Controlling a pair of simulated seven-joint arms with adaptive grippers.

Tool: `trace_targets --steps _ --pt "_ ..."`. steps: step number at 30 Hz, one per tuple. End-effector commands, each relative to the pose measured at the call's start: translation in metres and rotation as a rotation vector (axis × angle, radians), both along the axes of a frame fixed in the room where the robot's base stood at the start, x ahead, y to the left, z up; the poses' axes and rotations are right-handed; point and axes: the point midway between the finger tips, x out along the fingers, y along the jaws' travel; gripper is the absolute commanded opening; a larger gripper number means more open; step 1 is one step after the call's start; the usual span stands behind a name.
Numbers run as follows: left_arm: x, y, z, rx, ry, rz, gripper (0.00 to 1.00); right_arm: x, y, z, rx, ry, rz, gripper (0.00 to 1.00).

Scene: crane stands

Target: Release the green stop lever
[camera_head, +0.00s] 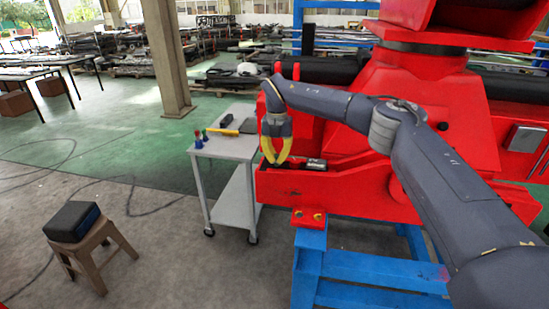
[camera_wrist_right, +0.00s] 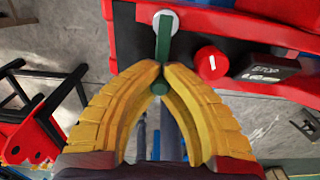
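The green stop lever (camera_wrist_right: 162,40) shows in the right wrist view. It runs from a round white pivot (camera_wrist_right: 166,20) on the red machine's edge down between my fingers, and its rounded green end shows just below the tips. My right gripper (camera_wrist_right: 160,68) has its yellow fingertips brought together on the lever, one on each side. In the head view my right gripper (camera_head: 276,161) points down at the left end of the red machine (camera_head: 330,191). The lever cannot be made out there. My left gripper is not in view.
A red round knob (camera_wrist_right: 210,61) and a black labelled box (camera_wrist_right: 266,67) sit right of the lever. A grey cart (camera_head: 228,146) with small tools stands left of the machine. A blue stand (camera_head: 312,260) is below it. A wooden stool (camera_head: 88,246) stands at left.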

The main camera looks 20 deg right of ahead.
Motion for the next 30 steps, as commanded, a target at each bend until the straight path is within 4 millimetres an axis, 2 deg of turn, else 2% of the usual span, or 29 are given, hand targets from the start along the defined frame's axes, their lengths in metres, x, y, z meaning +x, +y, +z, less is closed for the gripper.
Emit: trace_targets --steps 9,19,30 --pt "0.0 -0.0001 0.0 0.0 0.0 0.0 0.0 -0.0001 -0.0008 0.0006 0.0 -0.001 0.012 0.0" --pt "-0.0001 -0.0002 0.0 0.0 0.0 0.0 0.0 -0.0002 -0.0007 0.0004 0.0 -0.001 0.011 0.4" --pt "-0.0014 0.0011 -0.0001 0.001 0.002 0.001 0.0 0.0002 -0.0005 0.0064 0.0 -0.002 0.011 0.41"
